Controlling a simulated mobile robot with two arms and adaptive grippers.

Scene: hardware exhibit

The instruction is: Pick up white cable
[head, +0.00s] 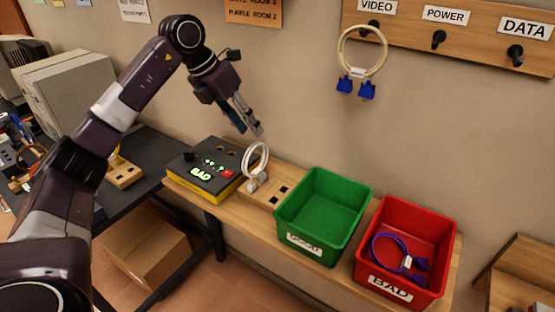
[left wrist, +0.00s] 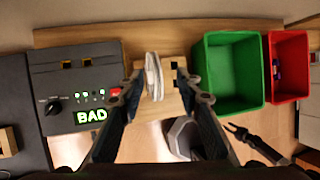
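The white cable (head: 257,166) is a coiled loop standing upright on a small wooden socket block (head: 270,188), beside the tester box. In the left wrist view the cable (left wrist: 153,76) shows edge-on, between the lines of my two fingers. My left gripper (head: 246,122) is open and empty, above the cable and slightly to its left in the head view. Its fingers (left wrist: 158,82) stand wide apart in the left wrist view. My right gripper (left wrist: 233,129) is out of the head view; it shows small in the left wrist view, its fingers seemingly apart.
A tester box (head: 203,172) lit "BAD" stands left of the block. A green bin (head: 322,246) and a red bin (head: 409,217) holding a purple cable (head: 398,256) stand to the right. A cream cable (head: 382,53) hangs on the wall rack (head: 470,50).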

